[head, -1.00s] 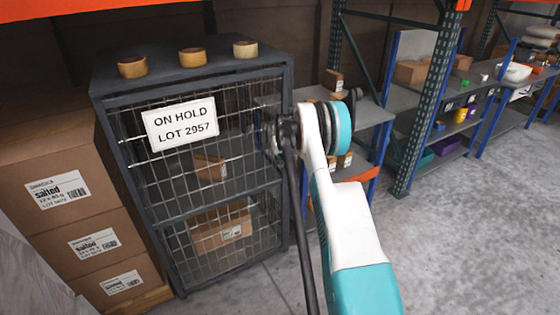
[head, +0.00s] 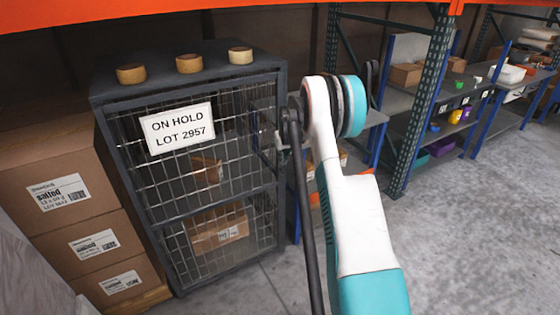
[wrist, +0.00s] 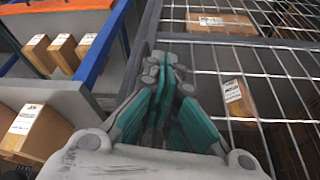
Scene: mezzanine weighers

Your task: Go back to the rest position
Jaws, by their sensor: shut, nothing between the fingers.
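My gripper (wrist: 165,85) shows in the wrist view, its teal fingers together and nothing between them. It is at the front of a wire-mesh cage (wrist: 232,40), close to the mesh; I cannot tell whether it touches. In the head view the dark cage (head: 282,68) stands left of my arm, with a sign (head: 178,128) reading "ON HOLD LOT 2957". My arm reaches up from the bottom of the head view beside the cage's right edge, and its links mostly hide the gripper there.
Three round wooden-looking pieces (head: 189,64) sit on the cage. Cartons (head: 60,195) are stacked at its left. Small boxes (wrist: 62,53) stand on a shelf left of my gripper in the wrist view. Racking (head: 421,110) is at right; the floor (head: 470,240) in front is clear.

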